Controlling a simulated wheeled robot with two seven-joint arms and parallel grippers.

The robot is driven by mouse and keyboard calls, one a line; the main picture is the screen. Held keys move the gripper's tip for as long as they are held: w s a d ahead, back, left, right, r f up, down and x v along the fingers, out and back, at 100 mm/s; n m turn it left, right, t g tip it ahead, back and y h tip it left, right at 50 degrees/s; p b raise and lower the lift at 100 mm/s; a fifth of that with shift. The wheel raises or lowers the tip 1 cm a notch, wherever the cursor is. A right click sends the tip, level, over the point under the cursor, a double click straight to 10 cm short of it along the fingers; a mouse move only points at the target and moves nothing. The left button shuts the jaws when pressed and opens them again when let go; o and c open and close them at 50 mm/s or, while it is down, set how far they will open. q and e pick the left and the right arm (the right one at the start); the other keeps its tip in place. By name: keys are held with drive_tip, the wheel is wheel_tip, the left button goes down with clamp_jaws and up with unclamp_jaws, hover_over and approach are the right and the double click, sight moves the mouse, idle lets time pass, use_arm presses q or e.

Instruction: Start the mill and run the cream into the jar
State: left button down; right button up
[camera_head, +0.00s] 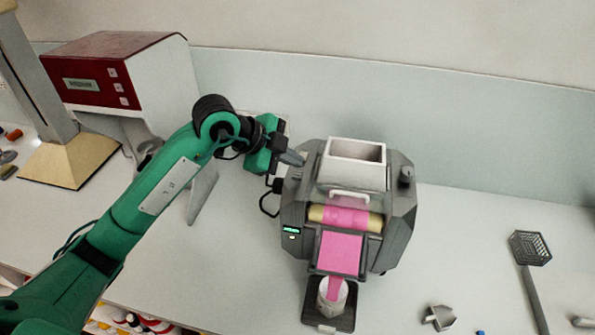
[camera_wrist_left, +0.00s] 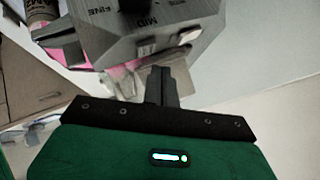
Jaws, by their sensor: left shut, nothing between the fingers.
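The grey mill (camera_head: 400,235) stands mid-bench with a white hopper (camera_head: 355,174) on top. Pink cream (camera_head: 340,253) coats the roller and the sloping apron and hangs down into a white jar (camera_head: 322,294). The jar stands on a dark tray (camera_head: 325,321) at the mill's front. A small display on the mill's front left glows green. My left gripper (camera_head: 298,158) is shut and empty at the mill's upper left corner. In the left wrist view its fingers (camera_wrist_left: 160,84) point at the mill's side (camera_wrist_left: 165,18), marked FINE and MID; contact is unclear. My right gripper is out of view.
A red and white machine (camera_head: 115,75) stands at the back left, beside a beige-based stand (camera_head: 70,160). A small metal scoop (camera_head: 439,317) and a dark mesh basket tool (camera_head: 530,248) lie at right.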

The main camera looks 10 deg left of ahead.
sight(293, 175)
use_arm(q)
drive_tip(key=shift+r+p, duration=1.45)
drive_tip(key=shift+r, duration=0.85)
drive_tip(key=shift+f, duration=0.15)
